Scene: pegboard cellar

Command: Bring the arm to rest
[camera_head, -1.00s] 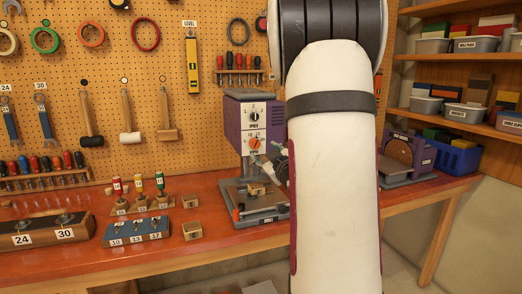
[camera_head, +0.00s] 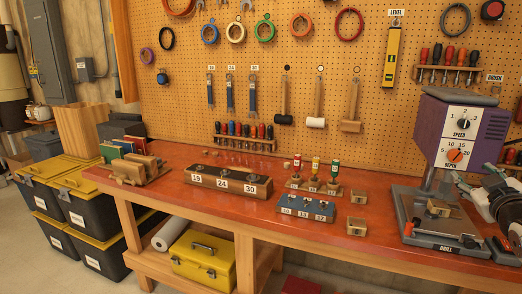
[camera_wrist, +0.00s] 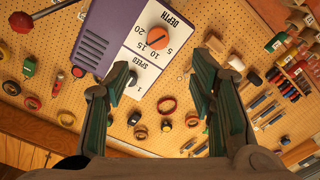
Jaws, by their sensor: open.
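My gripper (camera_wrist: 162,72) shows in the wrist view with its two green-padded fingers spread wide and nothing between them. The drill press (camera_wrist: 125,45), a purple and white housing with SPEED and DEPTH dials, is beyond the fingers at the upper middle of that view. In the head view the drill press (camera_head: 461,130) stands at the right end of the bench.
The red-topped workbench (camera_head: 330,238) carries a numbered wooden block (camera_head: 228,186), a blue block (camera_head: 306,207) and small wooden blocks. A pegboard (camera_head: 300,60) with tools hangs behind. Black bins with yellow lids (camera_head: 88,183) stand at left. A yellow toolbox (camera_head: 203,262) sits below.

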